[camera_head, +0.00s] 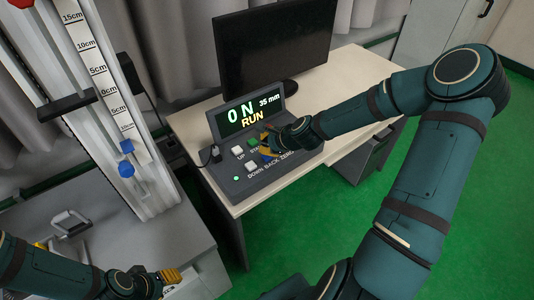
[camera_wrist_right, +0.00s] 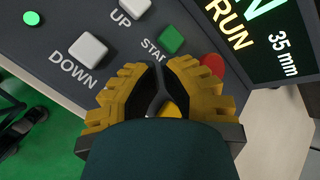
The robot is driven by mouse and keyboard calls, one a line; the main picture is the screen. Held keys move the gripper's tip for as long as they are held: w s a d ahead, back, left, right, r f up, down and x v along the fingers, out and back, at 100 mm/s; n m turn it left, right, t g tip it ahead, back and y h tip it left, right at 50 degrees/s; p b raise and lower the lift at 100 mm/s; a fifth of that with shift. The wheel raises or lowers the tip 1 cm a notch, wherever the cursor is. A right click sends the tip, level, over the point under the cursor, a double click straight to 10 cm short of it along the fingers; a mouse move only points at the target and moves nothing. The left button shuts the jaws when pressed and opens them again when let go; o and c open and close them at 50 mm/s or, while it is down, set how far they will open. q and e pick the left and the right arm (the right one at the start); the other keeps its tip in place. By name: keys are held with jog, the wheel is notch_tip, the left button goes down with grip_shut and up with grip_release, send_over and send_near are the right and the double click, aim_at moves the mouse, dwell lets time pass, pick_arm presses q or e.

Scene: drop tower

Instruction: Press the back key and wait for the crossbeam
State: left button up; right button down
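The grey control console (camera_head: 232,178) stands on the desk, and its display (camera_head: 248,112) reads 0 N, 35 mm, RUN. My right gripper (camera_head: 264,148) is low over the keys; its fingertips look together in the right wrist view (camera_wrist_right: 158,70). The back key is not clearly visible behind the gripper; a yellow patch (camera_wrist_right: 170,108) shows between the fingers. Contact with a key cannot be told. A dark crossbeam (camera_head: 68,104) sits across the tower beside the scale, near the 5 cm mark. My left gripper (camera_head: 170,277) is at the bottom left; its finger gap is unclear.
White UP (camera_wrist_right: 132,7) and DOWN (camera_wrist_right: 88,47) keys, a green START key (camera_wrist_right: 171,39) and a red key (camera_wrist_right: 213,64) surround the right gripper. A black monitor (camera_head: 275,45) stands behind the console. Blue knobs (camera_head: 126,169) are on the tower. The desk's right side is clear.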

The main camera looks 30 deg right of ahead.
notch_tip(320, 180, up, 5)
jog(key=p, duration=0.4)
dwell(0.4)
dwell(0.4)
